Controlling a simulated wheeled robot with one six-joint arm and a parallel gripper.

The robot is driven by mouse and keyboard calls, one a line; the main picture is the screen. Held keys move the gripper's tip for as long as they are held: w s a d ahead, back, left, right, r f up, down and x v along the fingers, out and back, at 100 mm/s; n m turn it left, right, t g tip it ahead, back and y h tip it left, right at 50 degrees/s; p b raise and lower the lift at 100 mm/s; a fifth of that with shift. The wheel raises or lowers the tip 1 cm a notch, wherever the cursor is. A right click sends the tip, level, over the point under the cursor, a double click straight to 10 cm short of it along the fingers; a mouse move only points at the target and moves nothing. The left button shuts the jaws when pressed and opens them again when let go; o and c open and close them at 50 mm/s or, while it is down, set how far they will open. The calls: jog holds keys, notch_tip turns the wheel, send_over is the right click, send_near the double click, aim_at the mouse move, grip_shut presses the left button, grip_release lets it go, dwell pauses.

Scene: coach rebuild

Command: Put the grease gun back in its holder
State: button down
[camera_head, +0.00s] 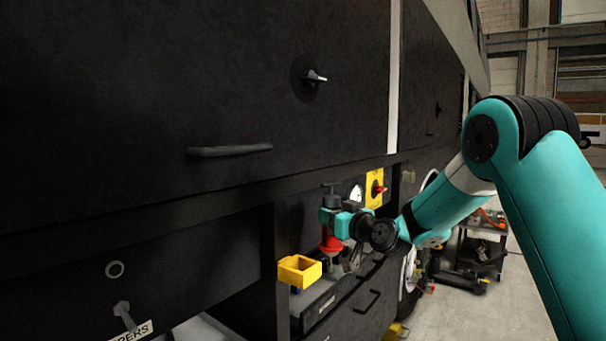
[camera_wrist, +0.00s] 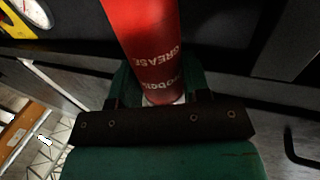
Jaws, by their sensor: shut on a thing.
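The grease gun (camera_wrist: 145,40) is a red cylinder with white "GREASE" lettering, filling the upper middle of the wrist view. My gripper (camera_wrist: 158,92) is shut around it, with dark green fingers on both sides. In the head view the red body of the grease gun (camera_head: 331,243) hangs upright below my gripper (camera_head: 336,222), with a dark part above it. A yellow open-topped box (camera_head: 300,271) stands to the left of and below the gun, apart from it. It looks like the holder, but I cannot tell for sure. The gun's lower end is hard to make out.
A dark cabinet wall (camera_head: 230,90) runs along the left, with a handle (camera_head: 230,150). Drawers (camera_head: 355,305) lie below the gun. A yellow switch plate (camera_head: 374,188) and a gauge (camera_head: 356,193) are behind it. A dark cart (camera_head: 482,250) stands on open floor at right.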

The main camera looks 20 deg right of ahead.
jog(key=a+r+n+y, duration=0.1)
jog(key=r, duration=0.1)
jog(key=s+a+r+g+y, duration=0.1)
jog(key=r, duration=0.2)
jog(key=a+r+n+y, duration=0.1)
jog(key=a+r+y, duration=0.1)
jog(key=shift+s+r+n, duration=0.25)
jog(key=shift+n, duration=0.05)
jog(key=s+a+r+n+g+y, duration=0.1)
jog(key=a, duration=0.1)
jog(key=s+a+r+n+g+y, duration=0.1)
jog(key=a+r, duration=0.1)
jog(key=s+a+r+n+g+y+p, duration=0.1)
jog(key=s+r, duration=0.1)
jog(key=shift+a+r+y, duration=0.2)
jog(key=shift+a+y, duration=0.1)
jog(key=shift+a, duration=0.1)
jog(key=shift+f+b, duration=1)
jog(key=shift+f, duration=1.25)
jog(key=shift+s+d+f+b, duration=0.1)
jog(key=shift+s+f+b, duration=0.1)
jog(key=shift+b, duration=0.8)
jog(key=shift+f+b, duration=2.2)
jog(key=shift+b, duration=0.4)
jog(key=shift+f+b, duration=0.25)
jog(key=shift+b, duration=0.6)
